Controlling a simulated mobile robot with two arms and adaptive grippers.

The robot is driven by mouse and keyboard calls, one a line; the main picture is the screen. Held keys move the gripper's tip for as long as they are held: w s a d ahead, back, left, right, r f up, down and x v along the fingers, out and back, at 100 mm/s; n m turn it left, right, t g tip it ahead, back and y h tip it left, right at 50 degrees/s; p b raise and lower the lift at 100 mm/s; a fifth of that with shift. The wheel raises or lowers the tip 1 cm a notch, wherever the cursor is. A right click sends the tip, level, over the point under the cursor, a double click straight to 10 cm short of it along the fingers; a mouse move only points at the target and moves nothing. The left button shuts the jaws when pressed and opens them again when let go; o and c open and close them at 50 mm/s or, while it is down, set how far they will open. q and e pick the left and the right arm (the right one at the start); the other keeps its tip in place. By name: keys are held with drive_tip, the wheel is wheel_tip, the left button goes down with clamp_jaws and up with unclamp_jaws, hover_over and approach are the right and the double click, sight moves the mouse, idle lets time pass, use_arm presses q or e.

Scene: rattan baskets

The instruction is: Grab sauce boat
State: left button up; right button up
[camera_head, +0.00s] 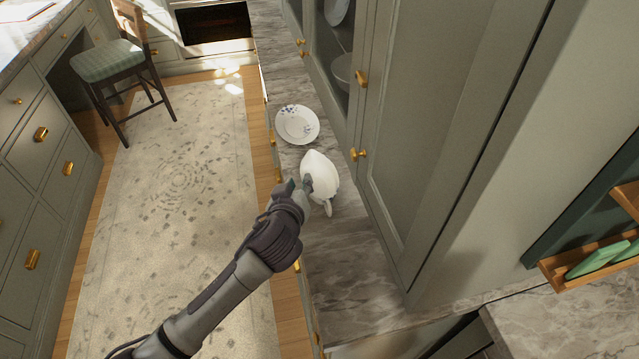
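A white sauce boat (318,172) stands on the narrow marble counter (346,240), in front of the green-grey cabinet. My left gripper (307,190) is at its near left side, with the fingers against or very close to its body. A finger hides part of the sauce boat's lower side. The view is too small to tell whether the fingers are closed on it. My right gripper is not in view.
A white plate with blue decoration (297,125) lies on the counter behind the sauce boat. The tall cabinet (440,120) with gold knobs rises close on the right. A chair (120,70) stands on the patterned rug (180,190) at left. The near counter is bare.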

sight(302, 174)
use_arm(q)
drive_tip(key=shift+p+x, duration=0.35)
drive_tip(key=shift+x, duration=0.6)
drive_tip(key=p+x, duration=0.1)
drive_tip(key=x, duration=0.2)
drive_tip(key=shift+w+a+f, duration=0.1)
drive_tip(key=shift+w+a, duration=0.05)
drive_tip(key=shift+w+f, duration=0.2)
drive_tip(key=shift+w, duration=0.15)
clamp_jaws()
